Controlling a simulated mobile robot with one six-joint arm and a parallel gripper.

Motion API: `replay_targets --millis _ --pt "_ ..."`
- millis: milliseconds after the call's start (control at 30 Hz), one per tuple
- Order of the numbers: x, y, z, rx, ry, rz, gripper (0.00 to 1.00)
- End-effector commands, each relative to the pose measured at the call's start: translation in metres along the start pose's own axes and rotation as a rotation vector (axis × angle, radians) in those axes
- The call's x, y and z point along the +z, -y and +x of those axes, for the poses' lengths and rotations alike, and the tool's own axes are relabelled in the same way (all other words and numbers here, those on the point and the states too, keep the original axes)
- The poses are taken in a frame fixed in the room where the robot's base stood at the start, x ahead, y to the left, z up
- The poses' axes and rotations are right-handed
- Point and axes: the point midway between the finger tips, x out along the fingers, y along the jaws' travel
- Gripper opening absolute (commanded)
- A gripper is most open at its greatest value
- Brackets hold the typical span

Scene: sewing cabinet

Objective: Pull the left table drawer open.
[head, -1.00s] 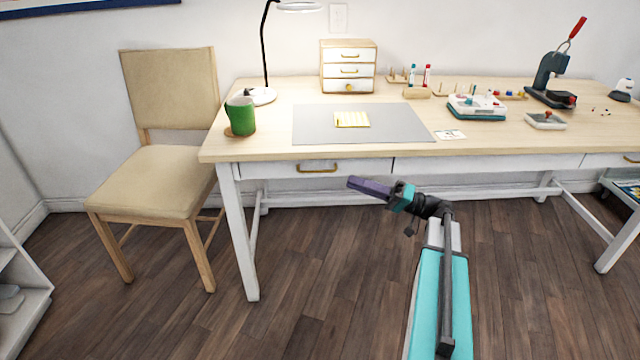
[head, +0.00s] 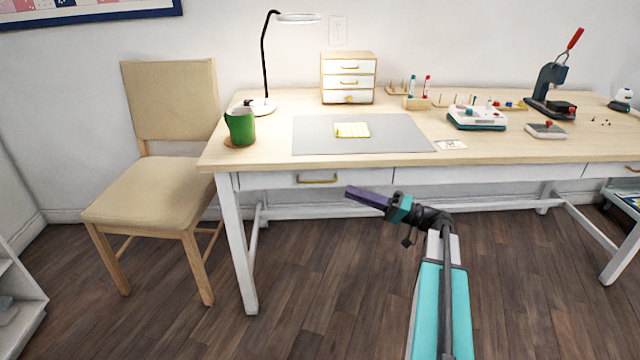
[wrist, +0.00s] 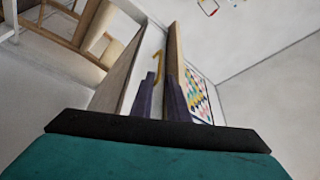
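The left table drawer (head: 270,181) has a white front under the wooden tabletop and looks shut. Its brass handle (head: 317,180) is near the middle of the front, and the handle also shows in the wrist view (wrist: 158,64), beyond and roughly between the fingertips. My gripper (head: 348,193) has dark purple fingers and is in front of the table, to the right of the handle and slightly lower in the picture. In the wrist view its two fingers (wrist: 161,82) stand apart with an empty gap. The gripper does not appear to touch the handle.
The table (head: 560,148) carries a green mug (head: 241,128), a lamp (head: 263,106), a grey mat (head: 395,130) and a small drawer box (head: 347,65). A beige chair (head: 150,192) stands left of the table. The floor before the table is clear.

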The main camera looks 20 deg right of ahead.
Motion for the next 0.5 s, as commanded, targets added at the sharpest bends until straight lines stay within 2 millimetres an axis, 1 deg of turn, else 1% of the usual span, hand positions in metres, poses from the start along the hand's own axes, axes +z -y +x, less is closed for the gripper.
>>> replay_targets --millis 33,500 --pt "0.001 -0.001 0.008 -0.002 0.002 0.000 0.15" --pt "0.002 -0.001 0.074 -0.001 0.002 -0.001 0.15"
